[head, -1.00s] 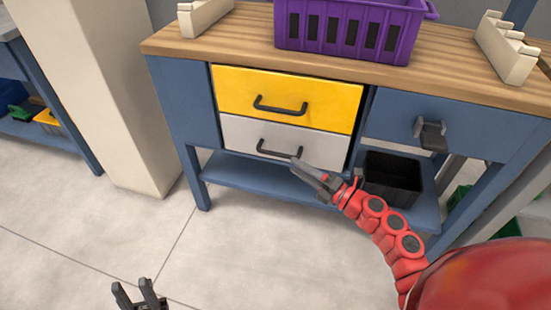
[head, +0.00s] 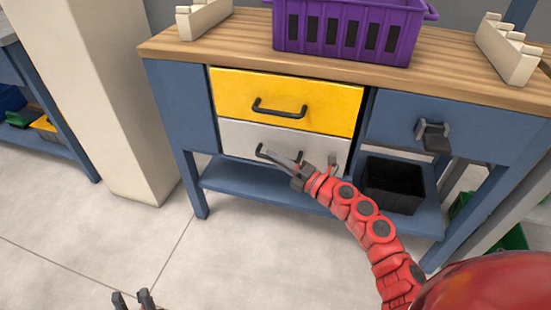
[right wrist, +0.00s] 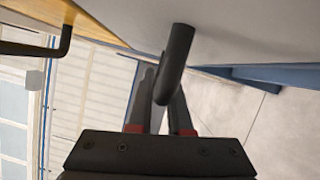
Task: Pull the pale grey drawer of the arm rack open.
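The pale grey drawer (head: 235,135) sits below a yellow drawer (head: 330,97) in the blue arm rack, and its front looks flush. My right gripper (head: 280,158) is at its dark handle (head: 263,151) and hides part of it. In the right wrist view the handle (right wrist: 177,55) runs between my right fingers (right wrist: 163,100). A small gap shows between the fingers near their base; whether they press on the handle is not clear. My left gripper (head: 132,300) is at the bottom edge of the head view, fingers apart, away from the rack.
The yellow drawer's handle (head: 280,108) is just above. A black bin (head: 393,184) stands on the lower shelf to the right. A purple crate (head: 345,30) stands on the wooden top (head: 225,48). A cream pillar (head: 110,90) is at left. The floor before the rack is open.

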